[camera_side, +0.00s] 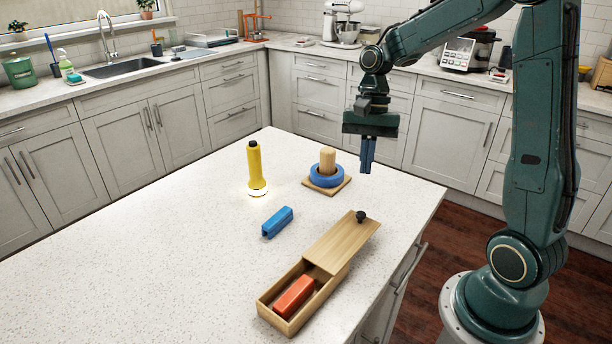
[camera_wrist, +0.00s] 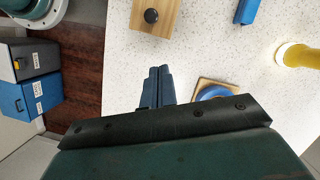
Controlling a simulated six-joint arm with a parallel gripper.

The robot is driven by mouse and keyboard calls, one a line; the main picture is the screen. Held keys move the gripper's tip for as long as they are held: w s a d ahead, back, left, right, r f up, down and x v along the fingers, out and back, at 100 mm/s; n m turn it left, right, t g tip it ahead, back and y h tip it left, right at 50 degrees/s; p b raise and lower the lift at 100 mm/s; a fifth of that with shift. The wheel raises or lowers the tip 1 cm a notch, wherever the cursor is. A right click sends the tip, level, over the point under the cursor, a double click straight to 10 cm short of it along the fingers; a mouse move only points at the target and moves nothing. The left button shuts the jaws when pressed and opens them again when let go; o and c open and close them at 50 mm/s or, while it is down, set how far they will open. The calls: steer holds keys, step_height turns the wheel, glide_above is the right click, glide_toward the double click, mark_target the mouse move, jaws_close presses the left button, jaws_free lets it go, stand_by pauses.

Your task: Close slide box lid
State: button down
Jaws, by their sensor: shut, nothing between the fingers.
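The wooden slide box (camera_side: 268,309) stands on the island counter near its front edge. Its flat wooden lid (camera_side: 343,241) is slid partly off toward the back right, so the front part of the box is open. A dark round knob (camera_side: 361,216) sits at the lid's far end. A red block (camera_side: 294,296) lies inside the open part. In the wrist view, the lid (camera_wrist: 172,14) and its knob (camera_wrist: 151,16) show at the top. My gripper (camera_side: 367,168) points down, shut and empty, above the counter's far right side, apart from the lid; its fingers also show in the wrist view (camera_wrist: 158,72).
A blue block (camera_side: 277,222) lies left of the lid. A lit yellow flashlight (camera_side: 256,168) stands upright behind it. A wooden peg base with a blue ring (camera_side: 327,176) stands near my gripper. The counter's left side (camera_side: 140,260) is clear.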

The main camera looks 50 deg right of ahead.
steer(key=a+f, duration=0.1)
steer(key=s+a+f, duration=0.1)
steer(key=f, duration=0.1)
steer(key=a+f, duration=0.1)
steer(key=shift+s+a+f, duration=0.3)
steer(key=shift+s+f, duration=0.05)
steer(key=shift+f, duration=0.05)
steer(key=shift+s+a+f, duration=0.15)
steer(key=shift+s+a, duration=0.1)
steer(key=shift+a, duration=0.25)
steer(key=shift+a, duration=0.1)
glide_toward(325, 252)
steer(key=x, duration=0.5)
stand_by(0.3)
